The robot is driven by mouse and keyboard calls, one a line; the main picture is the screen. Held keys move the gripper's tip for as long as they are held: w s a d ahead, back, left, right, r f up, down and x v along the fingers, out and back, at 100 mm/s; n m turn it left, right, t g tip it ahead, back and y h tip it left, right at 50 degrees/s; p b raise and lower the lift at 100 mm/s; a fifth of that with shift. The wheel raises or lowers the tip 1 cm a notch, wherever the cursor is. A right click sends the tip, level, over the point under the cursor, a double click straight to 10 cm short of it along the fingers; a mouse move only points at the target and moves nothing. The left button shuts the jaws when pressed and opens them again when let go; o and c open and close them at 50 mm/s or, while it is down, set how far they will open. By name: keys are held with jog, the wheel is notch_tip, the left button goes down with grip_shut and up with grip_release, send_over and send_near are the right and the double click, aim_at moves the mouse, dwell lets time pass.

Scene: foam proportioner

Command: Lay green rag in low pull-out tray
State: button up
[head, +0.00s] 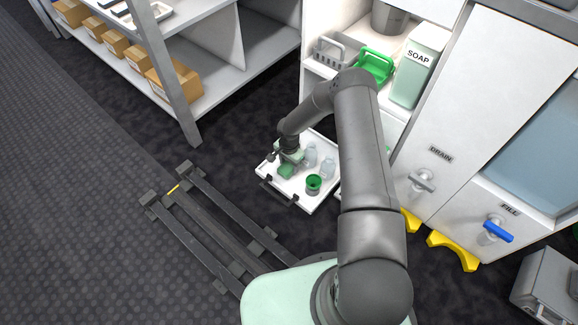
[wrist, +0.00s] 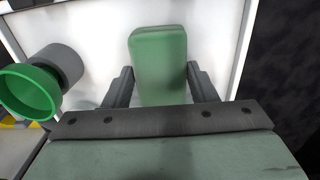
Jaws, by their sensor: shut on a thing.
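The green rag (wrist: 158,62) is a folded, rounded pad between the two dark fingers of my gripper (wrist: 160,84) in the wrist view. My gripper is shut on it. In the head view the rag (head: 286,171) shows just below my gripper, over the left part of the low pull-out tray (head: 297,198). The tray is white, pulled out near the floor, with dark handles at its front. I cannot tell whether the rag touches the tray floor.
A grey cup with a green rim (head: 313,184) stands in the tray, right of the rag. Clear bottles (head: 311,156) stand behind it. A shelf post (head: 178,80) rises at left. A soap container (head: 417,68) and a green basket (head: 374,64) sit on the shelf above.

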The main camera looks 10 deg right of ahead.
jog(key=shift+f, duration=0.15)
jog(key=o, duration=1)
notch_tip(320, 180, up, 12)
jog(key=p, duration=0.5)
notch_tip(320, 180, up, 14)
jog(key=n+h, duration=0.1)
jog(key=n, duration=0.2)
send_over(289, 165)
jog(key=s+d, duration=0.2)
jog(key=s, duration=0.2)
jog(key=s+r+n, duration=0.2)
jog(key=s+r, duration=0.4)
jog(key=r, duration=0.4)
jog(key=s+r+n, duration=0.2)
jog(key=s+r, duration=0.2)
jog(key=s, duration=0.3)
jog(key=s+r+n, duration=0.2)
jog(key=s+r, duration=0.2)
jog(key=s, duration=0.4)
jog(key=s+a+r+n+y, duration=0.1)
jog(key=s+r, duration=0.3)
jog(key=s, duration=0.3)
jog(key=shift+s+n+g, duration=0.3)
jog(key=shift+s+n, duration=0.05)
jog(key=shift+n, duration=0.05)
